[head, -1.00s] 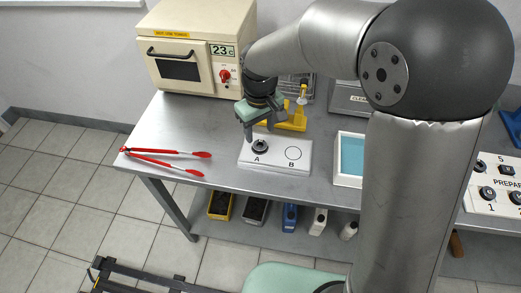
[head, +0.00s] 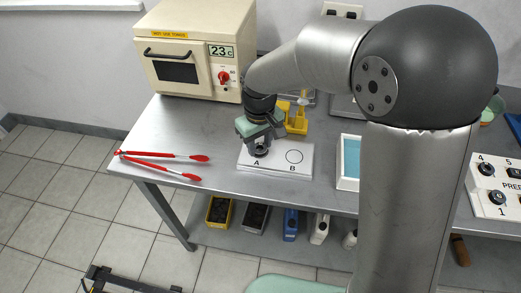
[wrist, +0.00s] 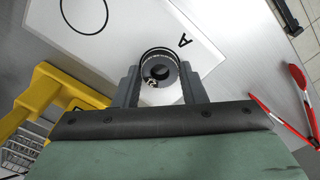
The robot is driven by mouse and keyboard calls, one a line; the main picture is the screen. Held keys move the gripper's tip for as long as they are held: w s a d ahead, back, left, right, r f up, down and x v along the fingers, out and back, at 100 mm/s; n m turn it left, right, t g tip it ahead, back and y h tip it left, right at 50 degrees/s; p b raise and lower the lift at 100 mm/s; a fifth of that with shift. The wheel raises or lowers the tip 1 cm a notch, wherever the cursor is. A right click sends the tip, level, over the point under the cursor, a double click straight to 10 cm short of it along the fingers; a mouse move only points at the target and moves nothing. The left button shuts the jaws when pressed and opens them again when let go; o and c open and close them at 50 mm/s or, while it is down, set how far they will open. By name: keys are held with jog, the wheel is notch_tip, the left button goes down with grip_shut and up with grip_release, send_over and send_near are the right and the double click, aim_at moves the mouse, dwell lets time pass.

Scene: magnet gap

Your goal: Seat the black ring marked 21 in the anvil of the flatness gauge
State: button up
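The black ring (wrist: 160,69) sits over the printed circle at position A of a white plate (head: 276,173). A small light mark shows on its face, too small to read. My gripper (head: 259,148) is low over A, pointing down. In the wrist view my gripper (wrist: 160,72) has one finger on each side of the ring, with little or no gap; firm contact cannot be told. A yellow stand (head: 298,121), perhaps the flatness gauge, is behind the plate, partly hidden by my arm. It also shows in the wrist view (wrist: 38,97). Its anvil cannot be made out.
Circle B (head: 294,156) is empty. Red tongs (head: 160,157) lie left of the plate. A cream oven (head: 190,50) stands behind, and a blue-lined white tray (head: 348,165) to the right. A panel with black knobs (head: 497,188) is far right.

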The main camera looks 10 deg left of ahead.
jog(key=shift+r+p, duration=1.75)
jog(key=shift+r, duration=0.75)
